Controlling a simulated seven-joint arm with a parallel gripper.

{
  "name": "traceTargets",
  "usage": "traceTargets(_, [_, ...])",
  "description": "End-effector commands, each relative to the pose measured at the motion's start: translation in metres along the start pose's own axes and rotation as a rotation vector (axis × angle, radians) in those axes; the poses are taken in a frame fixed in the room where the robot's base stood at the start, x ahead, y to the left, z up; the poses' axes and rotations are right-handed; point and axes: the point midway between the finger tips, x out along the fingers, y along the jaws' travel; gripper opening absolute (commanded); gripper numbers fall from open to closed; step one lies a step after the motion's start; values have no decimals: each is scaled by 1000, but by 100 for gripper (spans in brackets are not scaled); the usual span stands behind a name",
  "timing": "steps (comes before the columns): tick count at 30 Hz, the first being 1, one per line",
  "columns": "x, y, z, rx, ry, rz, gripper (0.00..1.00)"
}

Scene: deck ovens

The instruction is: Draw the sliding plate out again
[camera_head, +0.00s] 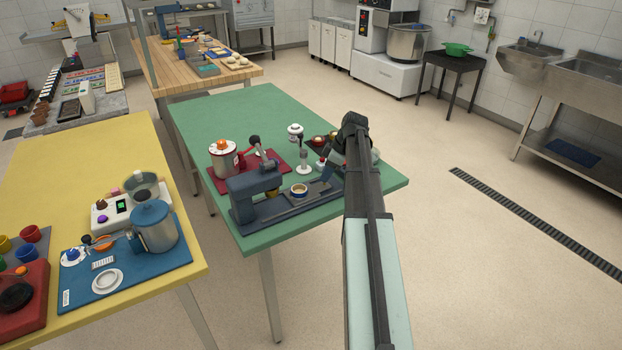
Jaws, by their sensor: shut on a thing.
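A dark blue-grey press (254,190) stands at the front of the green table, with a long flat base running right from it. The sliding plate (316,191) lies along this base, right of the press head. A small round dish with a pale filling and a dark rim (299,190) sits on the plate. My gripper (327,178) is at the plate's right end, shut on it. My arm covers the far right end of the base, and the exact contact of the fingers is too small to see.
Behind the press are a red mat with a metal pot (223,158), a white stand (303,163) and a white jar (295,131). A yellow table (60,190) with more equipment stands at left. The green table's right front corner (398,182) is bare.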

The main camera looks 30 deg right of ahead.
Motion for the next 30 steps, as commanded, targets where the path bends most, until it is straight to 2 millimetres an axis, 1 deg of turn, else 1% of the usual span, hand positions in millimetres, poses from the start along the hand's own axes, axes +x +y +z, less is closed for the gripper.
traceTargets(1, [-4, 14, 8, 3, 0, 2, 0])
traceTargets(3, [-8, 23, 17, 2, 0, 2, 0])
traceTargets(6, [-11, 31, 26, 1, 1, 2, 0])
traceTargets(10, [-13, 34, 30, -1, 1, 3, 0])
traceTargets(18, [-14, 36, 32, 1, -2, 8, 0])
traceTargets(19, [-14, 36, 32, 1, -3, 8, 30])
traceTargets(26, [-13, 34, 31, 0, -2, 5, 52])
traceTargets(30, [-13, 34, 31, 0, -1, 3, 52])
